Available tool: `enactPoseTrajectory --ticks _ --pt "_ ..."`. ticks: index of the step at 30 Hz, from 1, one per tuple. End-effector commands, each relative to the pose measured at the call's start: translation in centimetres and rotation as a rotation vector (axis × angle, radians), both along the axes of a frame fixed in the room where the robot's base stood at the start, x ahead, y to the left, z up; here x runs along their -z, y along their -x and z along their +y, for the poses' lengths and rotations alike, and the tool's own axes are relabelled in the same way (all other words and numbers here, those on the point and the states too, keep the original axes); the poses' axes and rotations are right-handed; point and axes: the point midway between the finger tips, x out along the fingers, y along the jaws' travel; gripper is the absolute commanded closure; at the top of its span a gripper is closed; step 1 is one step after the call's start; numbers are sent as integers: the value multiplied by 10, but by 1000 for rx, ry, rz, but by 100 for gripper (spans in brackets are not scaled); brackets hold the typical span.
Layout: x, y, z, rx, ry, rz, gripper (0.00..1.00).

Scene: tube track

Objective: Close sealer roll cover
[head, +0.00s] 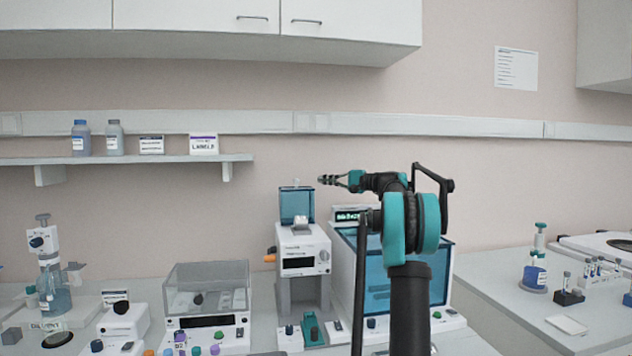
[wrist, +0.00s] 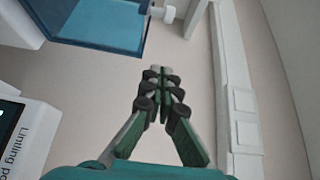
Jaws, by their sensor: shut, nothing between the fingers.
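The sealer (head: 303,255) is a white upright machine in the middle of the head view. Its blue see-through roll cover (head: 297,205) stands up at the top, seemingly raised, with a pale roll part (head: 301,222) in front of its foot. My gripper (head: 322,180) is shut and empty, pointing left, slightly above and to the right of the cover in the picture. In the wrist view my gripper (wrist: 160,72) has its fingertips together, and a blue see-through panel, likely the cover (wrist: 95,22), is at the upper left, apart from the fingers. Contact with the cover is not seen.
A larger machine with a blue window (head: 375,270) stands right of the sealer, partly behind my arm. A clear-lidded device (head: 206,290) is to the left. A wall shelf (head: 120,160) holds bottles and boxes. The wall rail (head: 400,125) runs behind.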

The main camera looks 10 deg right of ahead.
Motion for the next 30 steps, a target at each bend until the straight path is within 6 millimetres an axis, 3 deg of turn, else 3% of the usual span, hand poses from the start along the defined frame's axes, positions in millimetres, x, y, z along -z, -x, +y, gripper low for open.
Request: enactPoseTrajectory --ticks 14,21,30 --pt "0 -52 77 -2 0 0 100" --pt "0 -22 80 1 0 0 100" --pt "0 -10 83 1 0 0 100"
